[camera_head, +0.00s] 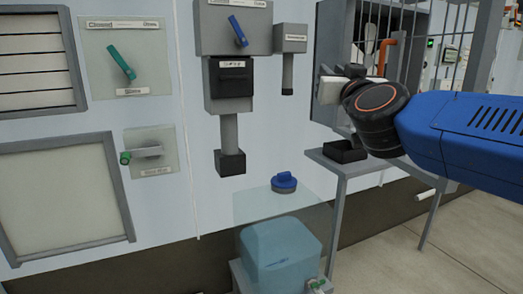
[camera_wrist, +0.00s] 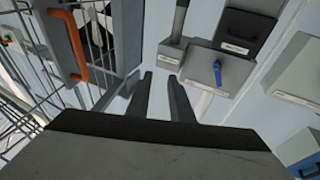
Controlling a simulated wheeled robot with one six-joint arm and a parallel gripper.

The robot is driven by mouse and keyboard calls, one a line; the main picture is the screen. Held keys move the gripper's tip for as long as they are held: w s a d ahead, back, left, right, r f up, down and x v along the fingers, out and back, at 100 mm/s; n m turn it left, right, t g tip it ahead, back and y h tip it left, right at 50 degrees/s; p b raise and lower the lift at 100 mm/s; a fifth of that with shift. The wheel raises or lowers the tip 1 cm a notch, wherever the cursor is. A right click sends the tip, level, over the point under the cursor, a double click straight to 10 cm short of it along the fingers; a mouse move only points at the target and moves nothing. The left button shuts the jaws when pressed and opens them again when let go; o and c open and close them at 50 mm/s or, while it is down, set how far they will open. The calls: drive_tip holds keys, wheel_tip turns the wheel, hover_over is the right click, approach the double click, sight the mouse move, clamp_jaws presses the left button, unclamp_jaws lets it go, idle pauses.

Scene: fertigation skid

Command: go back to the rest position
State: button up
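My gripper (camera_wrist: 162,84) shows in the wrist view with its two dark fingers apart and nothing between them. In the head view my blue arm reaches in from the right, and my gripper (camera_head: 328,80) is in front of the grey cabinet by the wire cage. The fingers are small and partly hidden by the wrist there. My gripper touches nothing that I can make out.
A grey box with a blue lever (camera_head: 238,31) is on the wall, left of my gripper; the lever also shows in the wrist view (camera_wrist: 218,73). A metal table (camera_head: 340,165) stands below my arm. An orange handle (camera_wrist: 77,45) is on the cage side.

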drive_tip(key=s+d+f+n+g+y, duration=0.15)
drive_tip(key=s+f+g, duration=0.3)
drive_tip(key=f, duration=0.85)
drive_tip(key=s+f+n+g+y, duration=0.2)
drive_tip(key=s+f+g, duration=0.25)
drive_tip(key=f, duration=0.75)
drive_tip(key=s+d+f+m+g+h, duration=0.2)
drive_tip(key=s+d+f, duration=0.3)
drive_tip(key=s+f, duration=0.3)
drive_tip(key=s+d+f+m+g+h, duration=0.2)
drive_tip(key=s+d+f+g, duration=0.2)
drive_tip(key=s+f, duration=0.5)
drive_tip(key=shift+d+f+g, duration=0.4)
drive_tip(key=shift+d+f, duration=0.45)
drive_tip(key=shift+f, duration=0.05)
